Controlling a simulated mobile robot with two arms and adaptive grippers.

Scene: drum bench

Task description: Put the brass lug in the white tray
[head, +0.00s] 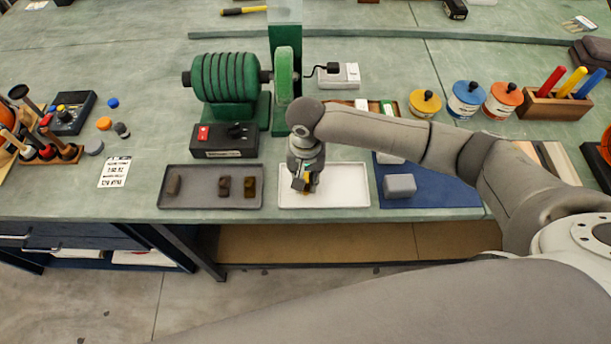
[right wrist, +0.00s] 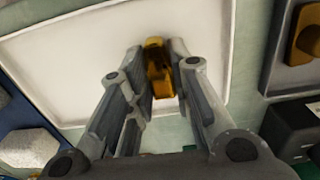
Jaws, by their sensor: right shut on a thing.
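The brass lug (right wrist: 158,68) is between the fingers of my right gripper (right wrist: 160,60), which is shut on it. In the head view the right gripper (head: 303,183) points down over the left part of the white tray (head: 345,186), and a small gold bit of the lug shows at its fingertips. The white tray (right wrist: 65,65) fills much of the right wrist view behind the lug and looks otherwise empty. I cannot tell whether the lug touches the tray floor. My left gripper is not in view.
A dark grey tray (head: 205,201) with several small blocks stands close to the left. A blue mat (head: 440,192) with a grey block (head: 399,186) lies to the right. A green grinder (head: 232,83) and black box (head: 225,141) stand behind. The bench's front edge is near.

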